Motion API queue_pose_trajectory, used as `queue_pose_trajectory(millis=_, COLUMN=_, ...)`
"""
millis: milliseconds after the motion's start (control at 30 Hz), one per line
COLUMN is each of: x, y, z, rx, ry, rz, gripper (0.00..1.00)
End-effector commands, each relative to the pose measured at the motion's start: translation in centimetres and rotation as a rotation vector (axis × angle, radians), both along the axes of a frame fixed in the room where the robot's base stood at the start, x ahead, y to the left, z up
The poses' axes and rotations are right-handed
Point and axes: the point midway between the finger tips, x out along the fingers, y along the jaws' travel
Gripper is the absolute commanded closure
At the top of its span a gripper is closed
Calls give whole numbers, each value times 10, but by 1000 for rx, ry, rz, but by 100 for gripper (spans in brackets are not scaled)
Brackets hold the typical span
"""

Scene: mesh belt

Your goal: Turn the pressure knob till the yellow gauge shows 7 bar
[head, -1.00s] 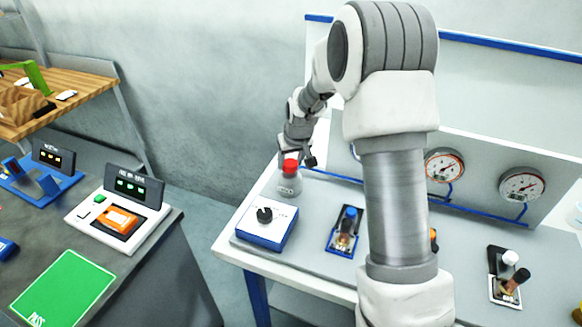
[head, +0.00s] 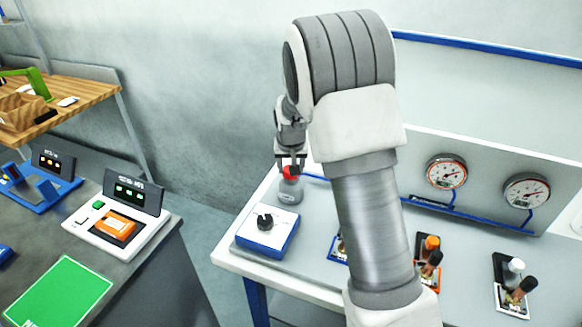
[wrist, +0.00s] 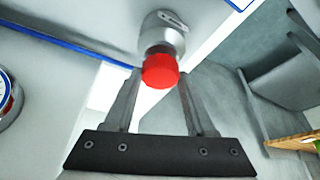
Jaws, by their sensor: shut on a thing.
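A red knob (head: 291,173) tops a grey rounded regulator body (head: 290,191) at the back left of the white bench. My gripper (head: 291,163) reaches down to it and is shut on the red knob. In the wrist view the red knob (wrist: 160,71) sits between the finger ends (wrist: 158,82), with the grey body (wrist: 162,35) beyond. No gauge in view is clearly yellow. An orange-red-ringed gauge (head: 446,172) and a white gauge (head: 525,191) stand on the back panel, readings too small to tell. Part of a blue-rimmed gauge (wrist: 8,98) shows in the wrist view. My arm hides the panel's left part.
A blue-and-white box with a black knob (head: 265,222) stands in front of the regulator. Valves with an orange cap (head: 431,242) and a white cap (head: 515,265) stand to the right. A grey table (head: 150,290) with devices is at left, across a gap.

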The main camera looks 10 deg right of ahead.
Motion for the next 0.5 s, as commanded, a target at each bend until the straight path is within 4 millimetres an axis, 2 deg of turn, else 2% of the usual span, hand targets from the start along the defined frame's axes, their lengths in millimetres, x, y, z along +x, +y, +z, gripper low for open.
queue_pose_trajectory(millis=67, x=0, y=0, z=0, rx=0, ry=0, rz=1, gripper=100)
queue_pose_trajectory(millis=100, x=0, y=0, z=0, rx=0, ry=0, rz=1, gripper=42)
queue_pose_trajectory(millis=200, x=0, y=0, z=0, rx=0, ry=1, rz=1, gripper=24)
queue_pose_trajectory(millis=267, x=0, y=0, z=0, rx=0, ry=1, rz=1, gripper=14)
queue_pose_trajectory(millis=500, x=0, y=0, z=0, rx=0, ry=1, rz=1, gripper=14)
